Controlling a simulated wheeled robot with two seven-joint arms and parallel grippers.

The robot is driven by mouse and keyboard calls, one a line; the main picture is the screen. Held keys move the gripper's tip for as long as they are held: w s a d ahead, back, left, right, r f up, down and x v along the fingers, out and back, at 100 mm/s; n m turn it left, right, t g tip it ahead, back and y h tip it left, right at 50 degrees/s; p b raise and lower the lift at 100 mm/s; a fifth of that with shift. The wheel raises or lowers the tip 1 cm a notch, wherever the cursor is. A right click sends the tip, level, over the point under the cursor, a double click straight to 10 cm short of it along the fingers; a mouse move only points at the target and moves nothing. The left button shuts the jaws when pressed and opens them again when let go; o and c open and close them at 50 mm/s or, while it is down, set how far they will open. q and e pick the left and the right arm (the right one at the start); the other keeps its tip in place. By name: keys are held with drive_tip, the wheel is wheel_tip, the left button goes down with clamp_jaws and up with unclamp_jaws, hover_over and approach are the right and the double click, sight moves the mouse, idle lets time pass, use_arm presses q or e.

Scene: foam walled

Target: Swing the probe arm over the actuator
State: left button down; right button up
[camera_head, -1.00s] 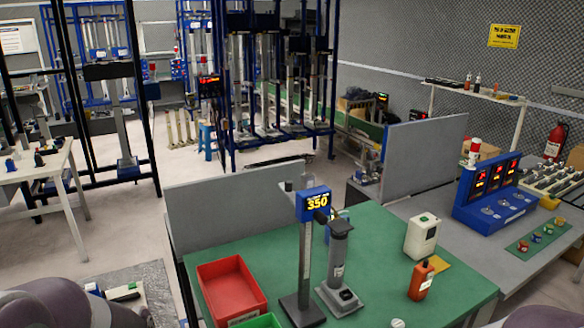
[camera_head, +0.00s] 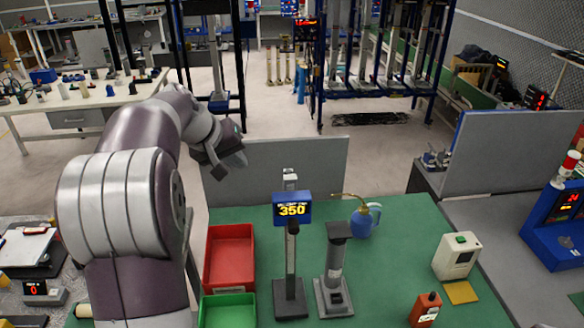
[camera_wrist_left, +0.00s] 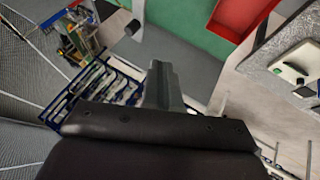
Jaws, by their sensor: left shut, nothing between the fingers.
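The probe stand's blue display head (camera_head: 292,208) reads 350 and sits on a thin upright post over a dark base (camera_head: 290,299) on the green bench. A dark part shows just under the display; I cannot tell which way the probe arm points. The actuator, a dark grey upright cylinder (camera_head: 336,265) on a grey base, stands just right of the post, apart from it. My left gripper (camera_head: 232,162) is raised, left of and behind the display head, touching nothing. Its shut, empty fingers show in the left wrist view (camera_wrist_left: 165,85). My right gripper is out of view.
A red bin (camera_head: 230,257) and a green bin (camera_head: 228,311) stand left of the probe stand. A blue oil can (camera_head: 364,220), a white box (camera_head: 457,256) and an orange bottle (camera_head: 426,309) stand to the right. A grey partition (camera_head: 290,165) closes the bench's back.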

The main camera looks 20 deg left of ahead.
use_arm(q)
drive_tip(key=w+d+f+p, duration=0.4)
drive_tip(key=w+f+p, duration=0.2)
drive_tip(key=w+f, duration=0.2)
drive_tip(key=shift+w, duration=0.25)
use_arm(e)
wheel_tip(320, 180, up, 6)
use_arm(q)
drive_tip(key=shift+w+f, duration=0.1)
drive_tip(key=shift+d, duration=0.1)
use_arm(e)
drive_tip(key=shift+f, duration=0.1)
